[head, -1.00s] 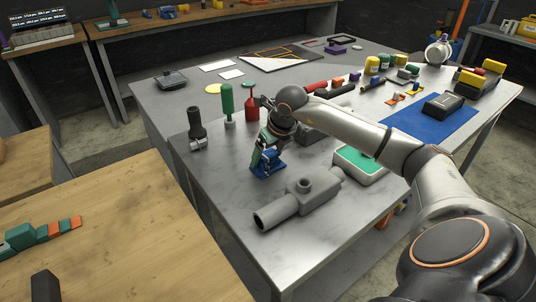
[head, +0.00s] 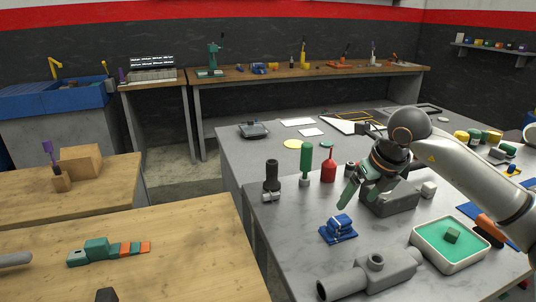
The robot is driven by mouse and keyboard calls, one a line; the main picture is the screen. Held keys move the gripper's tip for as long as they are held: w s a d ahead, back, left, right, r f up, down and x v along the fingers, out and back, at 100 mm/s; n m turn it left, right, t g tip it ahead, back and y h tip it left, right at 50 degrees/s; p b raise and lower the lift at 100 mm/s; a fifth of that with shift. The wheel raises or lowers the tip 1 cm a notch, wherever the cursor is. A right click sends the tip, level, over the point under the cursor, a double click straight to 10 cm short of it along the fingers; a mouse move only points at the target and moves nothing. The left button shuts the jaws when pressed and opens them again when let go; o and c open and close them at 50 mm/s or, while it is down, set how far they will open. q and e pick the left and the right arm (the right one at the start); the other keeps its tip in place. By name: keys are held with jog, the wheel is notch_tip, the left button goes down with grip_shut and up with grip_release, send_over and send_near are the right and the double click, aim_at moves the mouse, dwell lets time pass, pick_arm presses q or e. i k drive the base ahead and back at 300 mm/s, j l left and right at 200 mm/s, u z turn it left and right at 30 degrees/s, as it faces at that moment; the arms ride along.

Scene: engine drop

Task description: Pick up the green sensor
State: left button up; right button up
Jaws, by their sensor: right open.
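A small dark green block (head: 452,235), which could be the green sensor, sits in a white tray (head: 425,253) with a green floor, at the right of the metal table. My right gripper (head: 356,197) is open and empty. It hangs above the table, to the left of the tray and above a small blue fixture (head: 338,230), apart from both. My left gripper is out of view.
A grey pipe-shaped casting (head: 372,277) lies in front of the tray. A grey housing (head: 390,203) stands behind it. A green bottle (head: 305,160), a red bottle (head: 328,167) and a black cylinder (head: 271,176) stand behind the fixture. Green and orange blocks (head: 105,250) lie on the wooden table.

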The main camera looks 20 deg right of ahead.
aim_at(451, 236)
jog(key=k, duration=1)
